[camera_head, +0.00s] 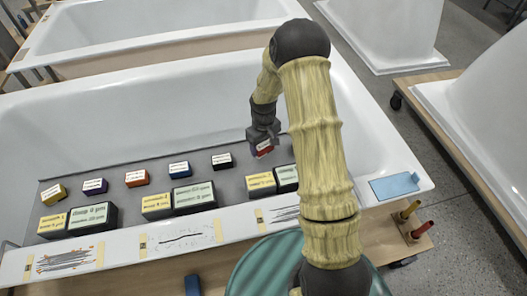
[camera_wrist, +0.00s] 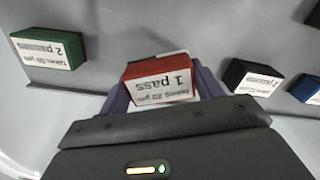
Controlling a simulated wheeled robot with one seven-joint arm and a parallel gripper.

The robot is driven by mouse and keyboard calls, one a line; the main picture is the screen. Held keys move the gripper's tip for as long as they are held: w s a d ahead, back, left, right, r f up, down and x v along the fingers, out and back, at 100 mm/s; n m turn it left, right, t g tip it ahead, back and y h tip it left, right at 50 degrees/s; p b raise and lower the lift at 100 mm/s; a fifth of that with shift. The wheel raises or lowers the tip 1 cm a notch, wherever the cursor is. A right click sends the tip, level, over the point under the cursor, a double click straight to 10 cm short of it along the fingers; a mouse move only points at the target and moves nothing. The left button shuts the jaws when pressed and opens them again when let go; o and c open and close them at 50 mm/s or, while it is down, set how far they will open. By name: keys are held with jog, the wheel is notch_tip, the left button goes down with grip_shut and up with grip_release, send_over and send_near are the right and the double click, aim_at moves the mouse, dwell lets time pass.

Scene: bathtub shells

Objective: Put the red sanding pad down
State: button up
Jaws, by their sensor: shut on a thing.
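The red sanding pad (camera_head: 264,147) has a white label and is held in my gripper (camera_head: 263,140). In the wrist view the red pad (camera_wrist: 159,70) sits between the two purple fingers, its label reading "1 pass". I cannot tell whether the pad touches the strip. My arm hides part of the area to the right.
The black pad (camera_head: 221,161) is left of the red one, then blue (camera_head: 179,169), orange (camera_head: 137,178), purple (camera_head: 95,186) and yellow (camera_head: 54,194). A green pad (camera_wrist: 47,50) shows in the wrist view. Larger blocks (camera_head: 194,196) stand nearer the tub's front rim.

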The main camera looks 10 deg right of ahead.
aim_at(264, 152)
jog(key=shift+f, duration=1.85)
jog(key=shift+f, duration=0.1)
jog(key=o, duration=1)
jog(key=shift+c, duration=0.2)
notch_tip(264, 152, up, 12)
jog(key=shift+r, duration=0.1)
